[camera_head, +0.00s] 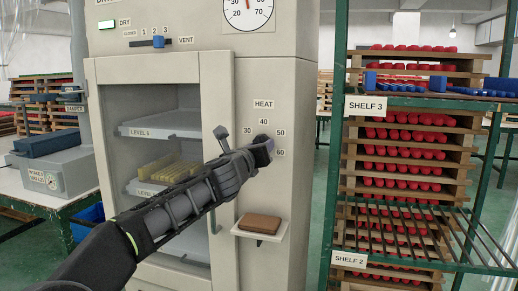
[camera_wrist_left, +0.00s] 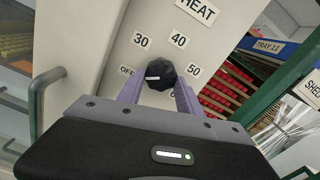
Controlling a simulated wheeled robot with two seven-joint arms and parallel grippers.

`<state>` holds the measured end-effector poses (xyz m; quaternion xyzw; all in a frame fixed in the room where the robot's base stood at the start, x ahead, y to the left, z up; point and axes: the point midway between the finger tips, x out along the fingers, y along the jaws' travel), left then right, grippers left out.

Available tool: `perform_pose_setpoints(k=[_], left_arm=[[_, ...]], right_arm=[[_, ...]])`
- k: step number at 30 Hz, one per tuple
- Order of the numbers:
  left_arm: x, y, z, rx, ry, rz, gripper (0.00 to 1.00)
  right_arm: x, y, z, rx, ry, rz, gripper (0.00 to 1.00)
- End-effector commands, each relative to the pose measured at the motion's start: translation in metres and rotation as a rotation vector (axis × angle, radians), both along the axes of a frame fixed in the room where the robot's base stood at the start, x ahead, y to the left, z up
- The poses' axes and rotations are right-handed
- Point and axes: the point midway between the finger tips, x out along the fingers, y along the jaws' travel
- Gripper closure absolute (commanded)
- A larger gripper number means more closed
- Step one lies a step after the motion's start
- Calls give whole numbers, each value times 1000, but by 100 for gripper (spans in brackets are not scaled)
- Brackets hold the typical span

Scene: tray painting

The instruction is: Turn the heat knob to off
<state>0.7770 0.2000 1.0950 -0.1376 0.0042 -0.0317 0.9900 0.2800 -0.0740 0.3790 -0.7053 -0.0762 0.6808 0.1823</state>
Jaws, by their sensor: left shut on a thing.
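The heat knob (camera_wrist_left: 162,74) is a dark faceted dial on the cabinet's front panel, under the HEAT label (camera_head: 263,104). Around it in the left wrist view are the labels OFF (camera_wrist_left: 127,70), 30 (camera_wrist_left: 141,40), 40 (camera_wrist_left: 178,40) and 50 (camera_wrist_left: 193,71). Its white mark lies on its left side, pointing roughly toward OFF. My left gripper (camera_head: 263,150) is at the knob, and in the left wrist view its purple fingers (camera_wrist_left: 158,92) are on either side of it, shut on it. In the head view the gripper hides most of the knob and the OFF label. My right gripper is not in view.
The cabinet door (camera_head: 216,80) with its vertical handle (camera_head: 214,185) is left of the knob. A small ledge (camera_head: 262,229) holding a brown block (camera_head: 260,224) juts out below.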

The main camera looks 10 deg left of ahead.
Motion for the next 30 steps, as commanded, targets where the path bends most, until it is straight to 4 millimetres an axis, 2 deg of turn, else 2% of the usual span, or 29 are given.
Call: perform_pose_setpoints(k=[2,3,11,22,26,30], left_arm=[[0,-1,-3,-3,4,-1,98],[0,-1,-3,-3,4,0,57],[0,0,-1,-1,2,-1,36],[-6,1,-1,0,-1,0,36],[-20,2,-2,0,-1,0,36],[-42,3,-1,1,-2,1,36]], right_arm=[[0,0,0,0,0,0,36],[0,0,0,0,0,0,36],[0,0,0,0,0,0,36],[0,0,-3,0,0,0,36],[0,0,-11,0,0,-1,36],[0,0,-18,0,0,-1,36]])
